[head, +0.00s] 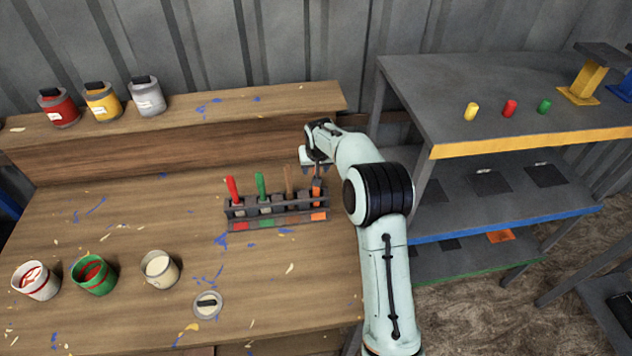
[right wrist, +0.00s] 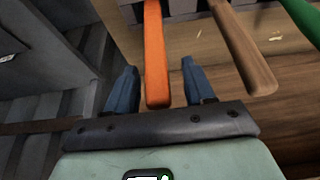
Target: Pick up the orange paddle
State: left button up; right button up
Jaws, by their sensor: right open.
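The orange paddle (head: 316,191) stands in the rightmost slot of a dark rack (head: 292,219) on the wooden bench, handle up. My right gripper (head: 316,170) is at the top of its handle. In the right wrist view, the orange handle (right wrist: 156,55) runs between the two open blue fingers (right wrist: 158,66), with a gap on each side. The paddle's lower part is hidden in the rack. My left gripper is not in view.
A brown paddle (head: 289,182) stands just left of the orange one, then green (head: 261,186) and red (head: 232,190) ones. Open paint cans (head: 160,270) stand at the bench's front left. A grey shelf unit (head: 480,95) stands to the right.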

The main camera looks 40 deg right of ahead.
jog(key=shift+s, duration=0.2)
jog(key=shift+c, duration=1.2)
grip_shut()
jog(key=shift+r, duration=0.2)
